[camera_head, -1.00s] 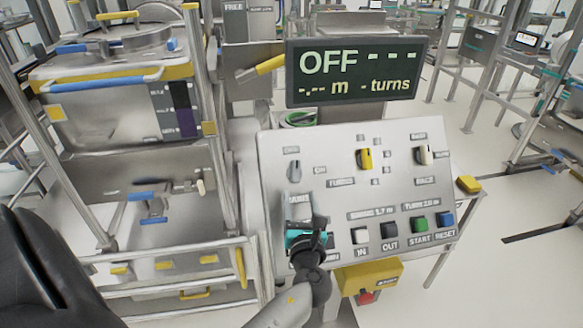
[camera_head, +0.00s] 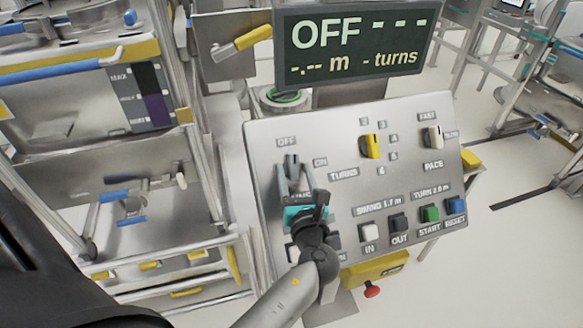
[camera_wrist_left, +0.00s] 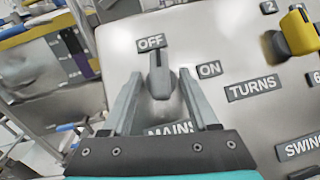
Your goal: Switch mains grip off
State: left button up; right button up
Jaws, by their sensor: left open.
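The grey mains knob (camera_head: 291,161) sits at the upper left of the sloped control panel (camera_head: 335,125). In the left wrist view the knob (camera_wrist_left: 160,78) stands between the OFF label (camera_wrist_left: 151,42) and the partly covered MAINS label (camera_wrist_left: 168,129). Its dark mark points up, towards OFF; the ON label (camera_wrist_left: 209,69) is to its right. My left gripper (camera_head: 293,175) is open, with one finger on each side of the knob and narrow gaps showing. Whether the fingertips reach the panel I cannot tell. My right gripper is not in view.
The display (camera_head: 355,45) above the panel reads OFF. A yellow turns knob (camera_head: 370,146) and a pale pace knob (camera_head: 433,136) stand to the right. Push buttons, including a green one (camera_head: 430,214), line the lower edge. A red button (camera_head: 372,291) is below.

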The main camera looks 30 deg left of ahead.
pick_arm(q)
jog(key=shift+d, duration=0.1)
grip_shut()
dwell(0.4)
